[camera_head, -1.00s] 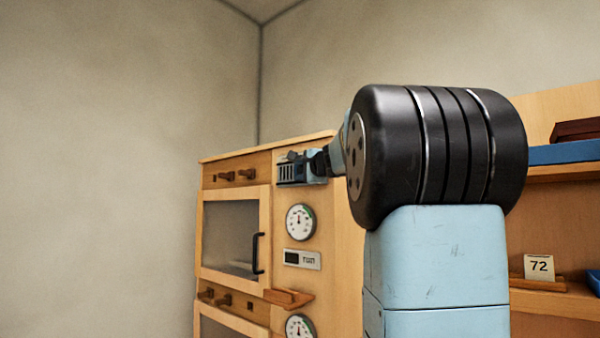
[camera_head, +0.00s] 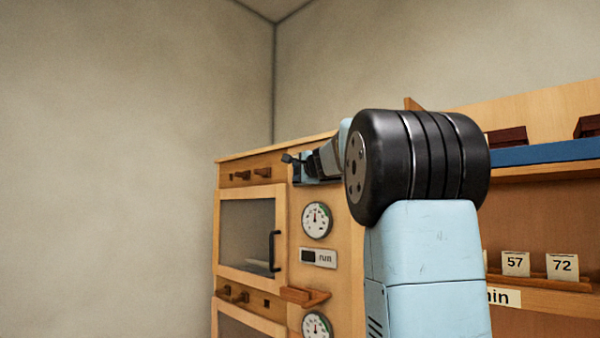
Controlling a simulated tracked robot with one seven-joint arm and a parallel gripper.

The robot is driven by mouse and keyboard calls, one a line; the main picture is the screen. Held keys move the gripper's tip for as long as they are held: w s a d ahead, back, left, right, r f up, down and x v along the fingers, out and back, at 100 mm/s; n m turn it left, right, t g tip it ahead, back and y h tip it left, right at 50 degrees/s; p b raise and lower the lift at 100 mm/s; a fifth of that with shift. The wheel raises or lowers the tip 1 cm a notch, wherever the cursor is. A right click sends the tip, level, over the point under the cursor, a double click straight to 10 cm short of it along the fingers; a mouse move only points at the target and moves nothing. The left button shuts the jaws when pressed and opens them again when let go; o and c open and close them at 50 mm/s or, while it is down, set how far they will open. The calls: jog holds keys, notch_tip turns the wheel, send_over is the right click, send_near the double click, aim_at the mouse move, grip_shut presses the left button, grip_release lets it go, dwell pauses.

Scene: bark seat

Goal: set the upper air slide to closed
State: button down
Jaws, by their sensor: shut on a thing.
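The upper air slide (camera_head: 303,181) is a small dark metal plate high on the wooden oven front, right of the upper door and above the upper dial. My gripper (camera_head: 297,160) is at the slide, at its left end, and is shut on what looks like its small dark knob. My wrist and arm come in from the right and cover much of the plate. The slide's exact setting and the grip itself are too small and hidden to read.
Below are a dial (camera_head: 317,219), a "run" sign (camera_head: 318,258) and a small wooden ledge (camera_head: 304,296). The upper door (camera_head: 250,232) has a black handle (camera_head: 275,251). Shelves with number cards (camera_head: 562,266) stand at right.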

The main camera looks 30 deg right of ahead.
jog(key=c, duration=1.2)
grip_release()
jog(key=shift+w+a+f, duration=0.1)
jog(key=shift+f, duration=0.05)
jog(key=shift+o, duration=0.9)
jog(key=shift+w+f, duration=0.1)
jog(key=shift+w, duration=0.1)
jog(key=shift+o, duration=1.2)
jog(key=shift+s, duration=0.1)
jog(key=shift+s, duration=0.1)
jog(key=s, duration=1.3)
jog(key=shift+s+a, duration=0.25)
jog(key=shift+a, duration=0.05)
